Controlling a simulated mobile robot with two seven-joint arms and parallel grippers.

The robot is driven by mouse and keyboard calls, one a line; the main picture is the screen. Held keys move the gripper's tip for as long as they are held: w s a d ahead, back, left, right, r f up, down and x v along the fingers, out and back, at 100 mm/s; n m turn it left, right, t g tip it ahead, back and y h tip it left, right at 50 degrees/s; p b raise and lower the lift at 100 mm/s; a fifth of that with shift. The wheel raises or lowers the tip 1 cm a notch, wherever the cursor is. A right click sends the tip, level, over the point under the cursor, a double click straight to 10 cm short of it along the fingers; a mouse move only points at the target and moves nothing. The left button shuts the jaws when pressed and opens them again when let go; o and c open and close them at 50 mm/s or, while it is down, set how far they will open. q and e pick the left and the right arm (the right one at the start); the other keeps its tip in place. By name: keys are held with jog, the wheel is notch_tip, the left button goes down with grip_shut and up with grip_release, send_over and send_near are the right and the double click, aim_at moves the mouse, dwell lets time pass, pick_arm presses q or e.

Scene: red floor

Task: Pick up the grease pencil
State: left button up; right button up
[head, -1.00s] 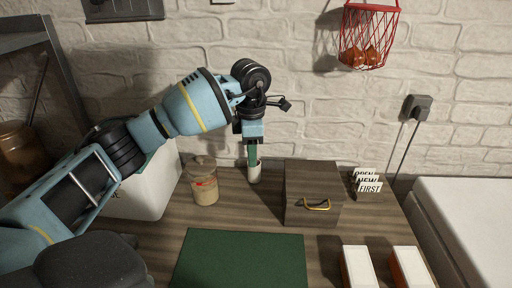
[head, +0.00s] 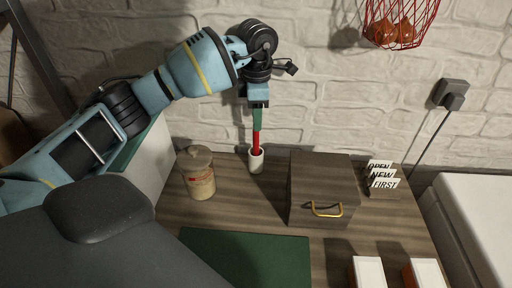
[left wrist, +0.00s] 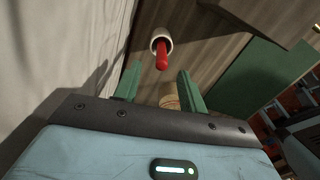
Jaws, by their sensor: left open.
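The red grease pencil (head: 256,141) stands upright in a small white cup (head: 256,162) at the back of the wooden desk. In the left wrist view the pencil (left wrist: 162,57) pokes out of the cup's round mouth (left wrist: 154,42). My left gripper (head: 257,124) points down above the cup, its green fingers near the pencil's top. In the left wrist view the gripper (left wrist: 160,88) is open, and the pencil shows beyond the gap between the fingers. I cannot tell whether a finger touches it. My right gripper is not in view.
A lidded jar (head: 200,178) stands left of the cup, and a wooden box with a yellow handle (head: 318,185) stands close to its right. A green mat (head: 245,258) lies in front. The brick wall is close behind.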

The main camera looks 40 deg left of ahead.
aim_at(256, 136)
pick_arm(q)
jog(key=shift+s+f, duration=0.15)
jog(key=shift+f, duration=3.3)
jog(key=shift+c, duration=0.2)
grip_shut()
